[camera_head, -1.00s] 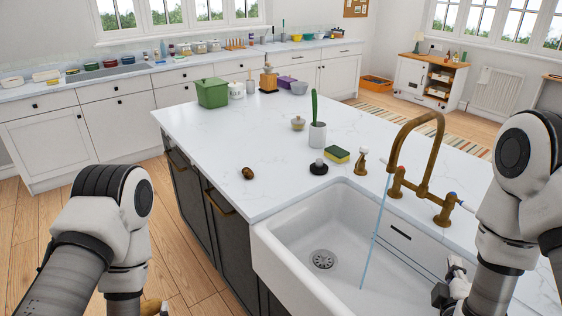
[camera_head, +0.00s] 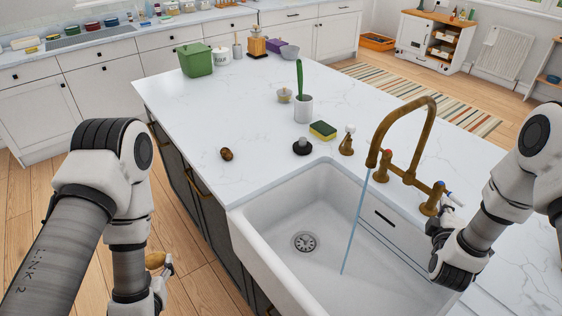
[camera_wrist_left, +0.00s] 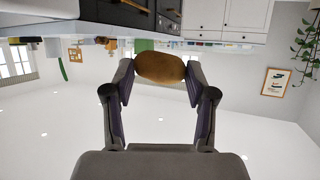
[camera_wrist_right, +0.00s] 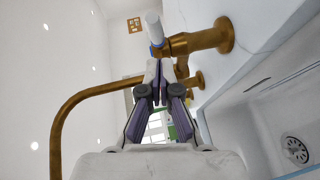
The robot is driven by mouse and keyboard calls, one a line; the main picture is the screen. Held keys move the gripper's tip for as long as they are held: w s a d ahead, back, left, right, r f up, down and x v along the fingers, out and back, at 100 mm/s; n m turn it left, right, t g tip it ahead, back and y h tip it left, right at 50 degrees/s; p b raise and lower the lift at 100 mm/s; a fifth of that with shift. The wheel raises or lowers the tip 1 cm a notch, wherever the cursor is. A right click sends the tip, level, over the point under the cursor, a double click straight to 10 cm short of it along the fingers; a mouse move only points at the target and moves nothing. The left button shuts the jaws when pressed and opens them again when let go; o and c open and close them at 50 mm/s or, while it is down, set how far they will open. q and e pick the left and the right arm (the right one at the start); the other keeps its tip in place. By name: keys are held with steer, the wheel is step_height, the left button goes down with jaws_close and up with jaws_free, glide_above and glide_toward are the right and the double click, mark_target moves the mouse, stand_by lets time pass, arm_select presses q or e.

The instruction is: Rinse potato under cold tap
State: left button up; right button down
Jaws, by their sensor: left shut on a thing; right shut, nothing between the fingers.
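The brown potato (camera_wrist_left: 160,67) is held between the fingertips of my left gripper (camera_wrist_left: 160,75). In the head view the potato (camera_head: 155,260) is off the left side of the island, above the wooden floor. The brass tap (camera_head: 398,150) stands behind the white sink (camera_head: 290,225), and a thin blue stream of water (camera_head: 354,225) falls from its spout into the basin. My right gripper (camera_wrist_right: 161,72) is shut and empty, close to the tap's blue-marked handle (camera_head: 449,194); its white lever (camera_wrist_right: 154,25) shows just past the fingertips. Whether they touch is unclear.
A small brown round item (camera_head: 226,154) lies on the island counter (camera_head: 200,115). The sink basin is empty.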

mark_target(460, 204)
steer(key=shift+w+d+r+p, duration=0.15)
steer(key=shift+d+p, duration=0.15)
steer(key=shift+d, duration=0.6)
steer(key=shift+w+f, duration=0.2)
steer(key=shift+f, duration=0.1)
steer(key=shift+r, duration=0.1)
steer(key=d, duration=0.2)
steer(key=shift+d, duration=0.3)
steer(key=shift+a+r, duration=0.1)
steer(key=shift+a, duration=0.1)
